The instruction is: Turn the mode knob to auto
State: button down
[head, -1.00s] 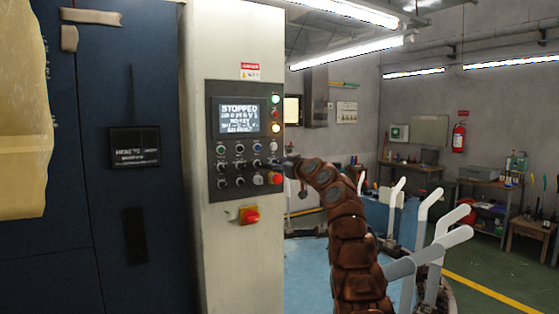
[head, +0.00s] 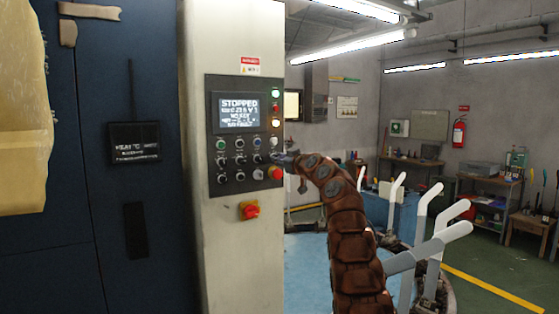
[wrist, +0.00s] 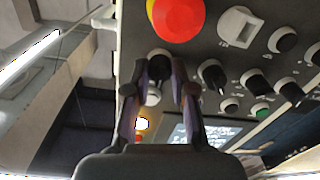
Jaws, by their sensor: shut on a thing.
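The control panel (head: 243,130) is on the pale cabinet, with a lit screen (head: 238,113) reading STOPPED. Below the screen are rows of buttons and dark knobs. Another black knob (wrist: 213,75) is just right of the fingers there.
A red emergency button (wrist: 180,18) is close to the gripped knob; it also shows in the head view (head: 275,174). A red-and-yellow switch (head: 249,210) is below the panel. White levers (head: 428,214) stand at the right.

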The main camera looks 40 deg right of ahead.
jog(key=shift+f+m, duration=0.1)
jog(key=shift+m, duration=0.3)
jog(key=shift+a, duration=0.1)
jog(key=shift+m+b, duration=0.7)
jog(key=shift+m, duration=3.4)
jog(key=c, duration=1)
grip_release()
jog(key=shift+o, duration=0.2)
jog(key=shift+s+r, duration=0.15)
jog(key=shift+r, duration=0.05)
